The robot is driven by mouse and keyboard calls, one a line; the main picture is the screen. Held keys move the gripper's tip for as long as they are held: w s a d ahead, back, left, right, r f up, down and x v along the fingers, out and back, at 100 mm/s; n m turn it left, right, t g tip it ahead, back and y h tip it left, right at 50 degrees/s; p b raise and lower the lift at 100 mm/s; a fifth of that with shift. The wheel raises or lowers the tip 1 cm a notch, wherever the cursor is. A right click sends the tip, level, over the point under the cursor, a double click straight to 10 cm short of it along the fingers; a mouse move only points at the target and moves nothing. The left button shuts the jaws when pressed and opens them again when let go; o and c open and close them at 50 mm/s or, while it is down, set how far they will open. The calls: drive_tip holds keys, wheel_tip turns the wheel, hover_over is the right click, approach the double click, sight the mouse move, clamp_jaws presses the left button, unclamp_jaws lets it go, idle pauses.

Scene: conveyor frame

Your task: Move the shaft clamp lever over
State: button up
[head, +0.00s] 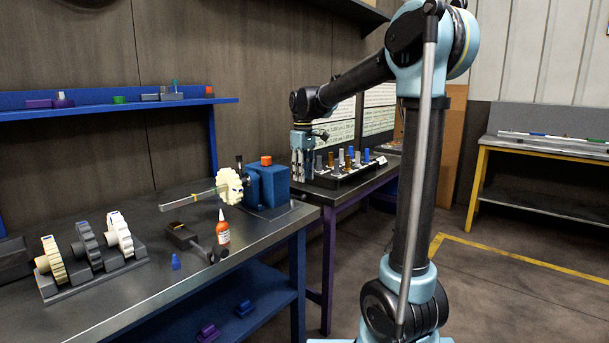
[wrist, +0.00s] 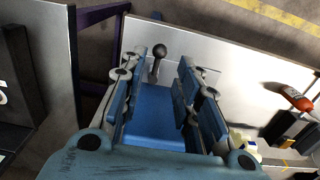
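A blue block-shaped housing (head: 274,186) stands on the near workbench, with an orange cap (head: 266,160) on top. A dark upright handle (head: 240,161) rises at its left side. In the wrist view, a lever with a dark ball knob (wrist: 159,50) stands beyond the blue housing (wrist: 152,128). I cannot tell whether it is the same handle. My gripper (head: 303,172) points down near the housing's upper right. In the wrist view my gripper (wrist: 167,72) is open and empty, its fingers spread with the housing below and between them.
A cream gear (head: 229,187) on a bar (head: 190,199) adjoins the housing. A gear rack (head: 96,278) is left. A peg tray (head: 350,172) is behind my gripper.

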drive_tip(key=shift+f, duration=3.85)
drive_tip(key=c, duration=0.6)
drive_tip(key=shift+w, duration=0.1)
